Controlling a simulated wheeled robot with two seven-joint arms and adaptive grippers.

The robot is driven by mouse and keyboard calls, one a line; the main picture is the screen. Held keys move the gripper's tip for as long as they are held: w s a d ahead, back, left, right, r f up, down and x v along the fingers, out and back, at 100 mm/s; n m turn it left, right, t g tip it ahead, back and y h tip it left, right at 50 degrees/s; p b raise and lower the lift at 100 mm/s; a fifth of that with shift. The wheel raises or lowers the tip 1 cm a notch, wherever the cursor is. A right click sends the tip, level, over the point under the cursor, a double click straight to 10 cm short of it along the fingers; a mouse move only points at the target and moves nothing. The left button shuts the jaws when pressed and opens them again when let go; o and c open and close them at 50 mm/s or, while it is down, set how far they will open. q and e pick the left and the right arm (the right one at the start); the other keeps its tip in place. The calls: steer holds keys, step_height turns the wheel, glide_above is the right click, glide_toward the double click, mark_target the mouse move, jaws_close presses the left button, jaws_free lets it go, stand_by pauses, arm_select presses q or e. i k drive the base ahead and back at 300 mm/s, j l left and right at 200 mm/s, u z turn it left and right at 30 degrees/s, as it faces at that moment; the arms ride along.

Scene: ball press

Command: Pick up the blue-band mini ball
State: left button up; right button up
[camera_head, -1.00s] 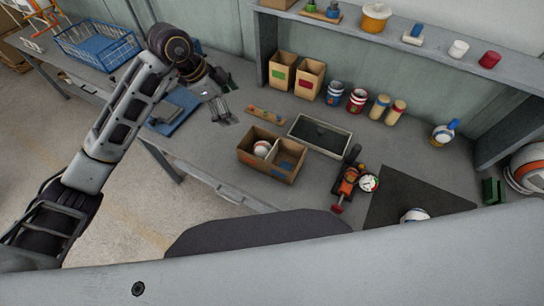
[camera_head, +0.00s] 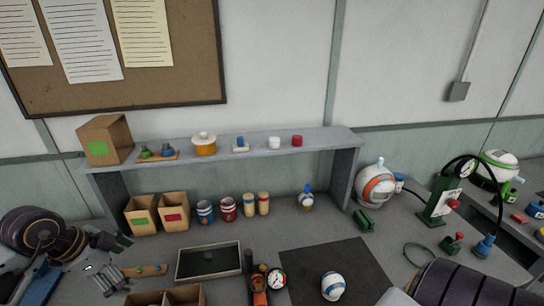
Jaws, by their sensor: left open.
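A small white ball with a blue band (camera_head: 333,286) sits on the dark mat (camera_head: 318,262) at the lower middle of the head view. My left gripper (camera_head: 109,284) is at the lower left, open and empty, over the bench. It is well to the left of the ball, with the grey tray and the pressure gauge device between them. My right gripper is not in view; only a dark part of my right arm shows at the lower right.
A cardboard box (camera_head: 185,293) is cut off at the bottom edge. A grey tray (camera_head: 208,263) and a gauge (camera_head: 276,280) stand left of the mat. A shelf (camera_head: 230,148) spans the back. A larger orange-band ball (camera_head: 375,187) and a green pump (camera_head: 437,203) stand right.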

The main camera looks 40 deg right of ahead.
mark_target(333, 284)
steer(key=z, duration=1.95)
